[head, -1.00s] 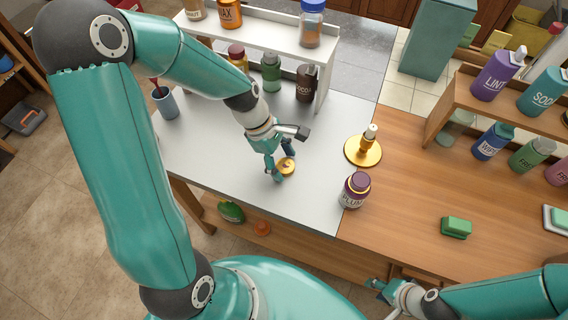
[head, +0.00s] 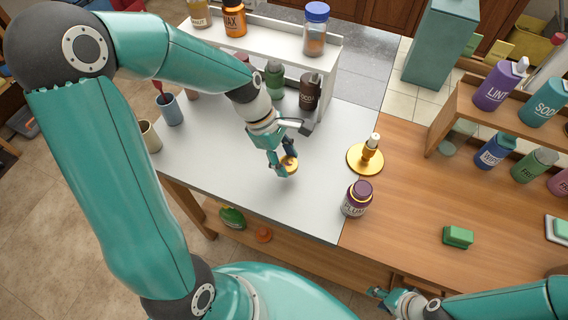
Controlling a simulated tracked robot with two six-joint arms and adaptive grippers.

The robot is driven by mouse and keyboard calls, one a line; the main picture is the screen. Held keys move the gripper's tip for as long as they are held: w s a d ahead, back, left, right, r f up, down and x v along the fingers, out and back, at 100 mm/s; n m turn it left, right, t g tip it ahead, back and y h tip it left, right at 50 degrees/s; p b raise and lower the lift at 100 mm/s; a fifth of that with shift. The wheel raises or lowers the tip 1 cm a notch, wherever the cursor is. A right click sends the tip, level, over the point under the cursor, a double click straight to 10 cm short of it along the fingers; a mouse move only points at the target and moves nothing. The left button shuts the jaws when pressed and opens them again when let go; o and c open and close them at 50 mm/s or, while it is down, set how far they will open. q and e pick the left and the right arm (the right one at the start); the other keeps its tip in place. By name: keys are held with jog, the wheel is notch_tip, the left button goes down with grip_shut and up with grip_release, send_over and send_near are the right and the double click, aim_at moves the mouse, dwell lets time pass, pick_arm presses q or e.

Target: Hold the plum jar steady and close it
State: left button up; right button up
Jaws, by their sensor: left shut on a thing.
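The plum jar (head: 357,199), with a dark purple top and a PLUM label, stands upright near the right edge of the white tabletop. Whether its purple top is seated tightly is too small to tell. My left gripper (head: 283,162) is over the white tabletop, up and left of the jar and apart from it. It is shut on a small round gold thing (head: 290,163), partly hidden by the fingers. My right gripper (head: 376,293) is low in the view, below the jar and clear of it; its finger opening is unclear.
A gold dish (head: 359,166) with a small gold-and-white bottle stands up and right of the jar. A white shelf (head: 275,35) with bottles stands behind. A green sponge (head: 458,236) lies on the wooden counter (head: 405,205). Free room lies between my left gripper and the jar.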

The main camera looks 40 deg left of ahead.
aim_at(285, 162)
pick_arm(q)
notch_tip(285, 162, up, 16)
jog(key=p, duration=0.1)
jog(key=shift+f, duration=0.25)
jog(key=shift+f, duration=0.15)
dwell(0.3)
